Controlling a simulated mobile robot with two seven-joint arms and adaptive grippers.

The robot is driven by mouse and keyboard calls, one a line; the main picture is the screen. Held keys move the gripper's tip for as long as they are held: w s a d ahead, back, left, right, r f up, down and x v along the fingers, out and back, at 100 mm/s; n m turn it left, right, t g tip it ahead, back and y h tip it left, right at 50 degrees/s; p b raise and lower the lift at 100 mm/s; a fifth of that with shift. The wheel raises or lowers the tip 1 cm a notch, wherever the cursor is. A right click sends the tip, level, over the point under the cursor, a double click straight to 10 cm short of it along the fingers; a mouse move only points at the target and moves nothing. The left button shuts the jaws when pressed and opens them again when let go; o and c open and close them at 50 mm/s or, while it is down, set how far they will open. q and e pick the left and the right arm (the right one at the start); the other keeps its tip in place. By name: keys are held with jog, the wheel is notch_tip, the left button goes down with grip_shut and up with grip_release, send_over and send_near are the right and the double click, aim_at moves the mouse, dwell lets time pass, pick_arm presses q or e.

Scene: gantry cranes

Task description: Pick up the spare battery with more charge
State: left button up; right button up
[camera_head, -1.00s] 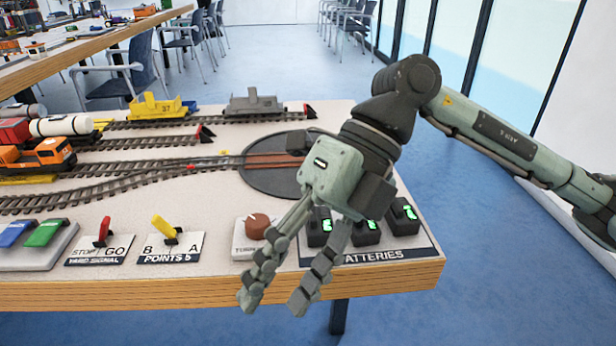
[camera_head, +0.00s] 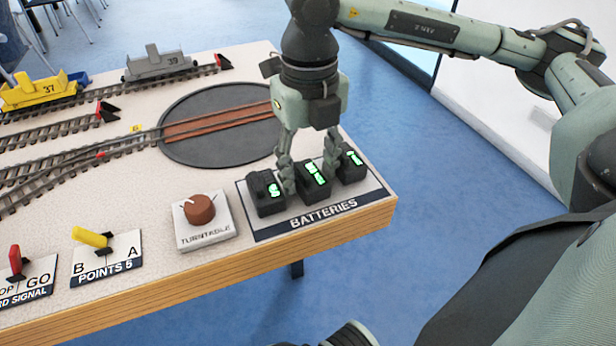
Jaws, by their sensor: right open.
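Three black batteries with green displays stand in a row on the plate marked BATTERIES (camera_head: 325,211) at the table's right corner. The left battery (camera_head: 266,197) shows a small green patch. The middle battery (camera_head: 316,187) shows a larger green patch with several segments. The right battery (camera_head: 354,169) shows green too, partly hidden by a finger. The exact charge levels are too small to read surely. My right gripper (camera_head: 309,174) is open and points down, one finger on each side of the middle battery; I cannot tell whether they touch it.
The turntable knob (camera_head: 199,209) is left of the plate, and the POINTS 5 lever (camera_head: 91,237) is further left. Behind lie the round turntable (camera_head: 215,100), tracks, a yellow wagon (camera_head: 40,90) and a grey wagon (camera_head: 158,64). Open floor lies right of the table.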

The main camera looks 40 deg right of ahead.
jog(key=shift+f, duration=0.1)
jog(key=shift+c, duration=0.3)
jog(key=c, duration=1)
